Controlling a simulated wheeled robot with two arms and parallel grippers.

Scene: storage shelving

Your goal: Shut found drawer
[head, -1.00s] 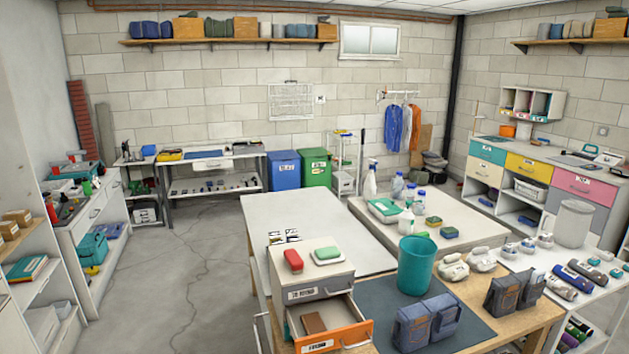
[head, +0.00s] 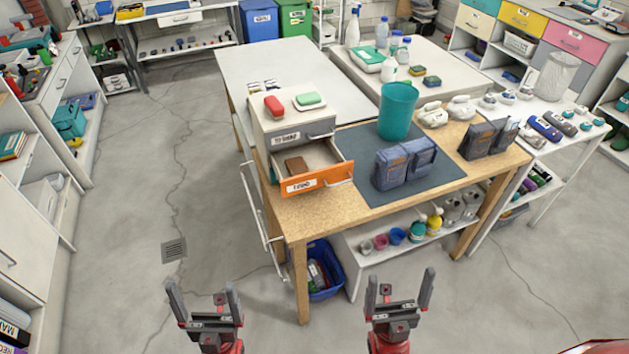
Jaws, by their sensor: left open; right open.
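The found drawer (head: 317,181) is the lower drawer of a small white cabinet (head: 258,114) on the wooden table. It has an orange front with a "FOUND" label and a handle, and it is pulled out. A brown block (head: 297,165) lies inside it. The upper grey drawer (head: 303,134) above it is shut. My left gripper (head: 202,294) is open and empty, low in front of the table. My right gripper (head: 400,287) is open and empty, also low in front of the table and apart from the drawer.
A red item (head: 274,106) and a green-topped item (head: 309,99) sit on the cabinet. A teal bin (head: 397,111) and blue-grey pouches (head: 404,163) stand right of the drawer on a dark mat. A blue crate (head: 325,284) sits under the table. Floor at left is clear.

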